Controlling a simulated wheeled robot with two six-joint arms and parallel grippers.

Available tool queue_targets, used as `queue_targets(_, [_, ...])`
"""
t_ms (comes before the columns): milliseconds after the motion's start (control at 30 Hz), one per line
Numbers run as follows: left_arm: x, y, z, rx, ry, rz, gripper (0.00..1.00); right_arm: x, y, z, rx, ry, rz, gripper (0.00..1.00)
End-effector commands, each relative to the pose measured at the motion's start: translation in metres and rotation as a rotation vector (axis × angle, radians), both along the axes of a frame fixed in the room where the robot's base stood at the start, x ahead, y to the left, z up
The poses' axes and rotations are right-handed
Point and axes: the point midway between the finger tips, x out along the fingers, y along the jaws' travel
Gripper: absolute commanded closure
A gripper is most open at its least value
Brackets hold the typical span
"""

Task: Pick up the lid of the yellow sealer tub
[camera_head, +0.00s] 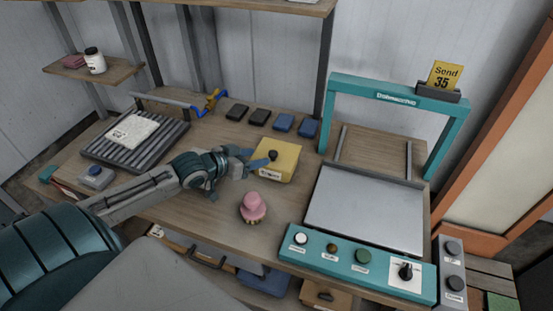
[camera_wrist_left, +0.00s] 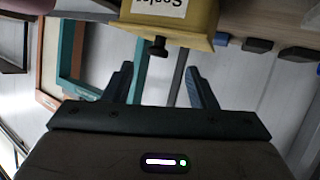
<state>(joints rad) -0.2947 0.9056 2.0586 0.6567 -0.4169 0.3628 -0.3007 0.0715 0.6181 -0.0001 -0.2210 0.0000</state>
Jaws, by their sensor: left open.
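The yellow sealer tub (camera_head: 272,174) stands on the workbench near the middle, with a label on its front. Its yellow lid (camera_head: 287,153) is on top and has a dark knob (camera_head: 273,155). My left gripper (camera_head: 258,158) is open and empty, with its blue fingers at the tub's left side close to the knob. In the left wrist view the tub (camera_wrist_left: 195,14) appears upside down at the top. The knob (camera_wrist_left: 158,46) lies just beyond and roughly between the open fingertips (camera_wrist_left: 160,68), apparently not gripped. My right gripper is not in view.
A pink-topped brush or stamp (camera_head: 254,206) stands in front of the tub. Dark and blue blocks (camera_head: 283,122) lie behind it. A teal-framed press (camera_head: 365,205) with a control panel fills the right side. A ribbed tray (camera_head: 105,153) holds a white slab (camera_head: 133,132) at left.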

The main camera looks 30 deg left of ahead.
Motion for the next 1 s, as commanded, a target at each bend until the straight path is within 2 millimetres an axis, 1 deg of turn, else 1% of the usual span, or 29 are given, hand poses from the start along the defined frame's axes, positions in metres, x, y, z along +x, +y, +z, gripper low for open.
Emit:
queue_targets(33, [0.001,-0.001,-0.001,-0.001,-0.001,0.001,0.48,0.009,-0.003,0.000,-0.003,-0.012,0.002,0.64])
queue_targets(67, [0.002,-0.001,-0.001,-0.002,0.000,0.001,0.48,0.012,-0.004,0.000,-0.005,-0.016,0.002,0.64])
queue_targets(167, [0.007,-0.002,-0.003,-0.004,-0.001,0.003,0.48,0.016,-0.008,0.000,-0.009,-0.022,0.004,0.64])
queue_targets(267, [0.016,-0.007,-0.006,-0.008,-0.003,0.002,0.48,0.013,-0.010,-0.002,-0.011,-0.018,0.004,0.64])
queue_targets(433, [0.032,-0.012,-0.013,-0.006,-0.002,0.003,0.48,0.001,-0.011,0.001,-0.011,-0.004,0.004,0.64])
queue_targets(533, [0.040,-0.014,-0.017,-0.004,-0.001,0.003,0.48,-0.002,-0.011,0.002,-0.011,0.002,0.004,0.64])
queue_targets(700, [0.046,-0.017,-0.020,-0.002,-0.001,0.000,0.48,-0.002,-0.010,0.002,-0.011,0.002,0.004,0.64])
queue_targets(900, [0.046,-0.017,-0.021,0.000,0.000,-0.001,0.48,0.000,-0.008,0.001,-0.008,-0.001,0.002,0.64])
queue_targets(933, [0.046,-0.017,-0.021,0.000,0.000,-0.001,0.50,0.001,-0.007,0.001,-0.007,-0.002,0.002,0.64])
queue_targets(1000, [0.046,-0.017,-0.021,0.000,0.000,-0.001,0.64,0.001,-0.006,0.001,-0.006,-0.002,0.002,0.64])
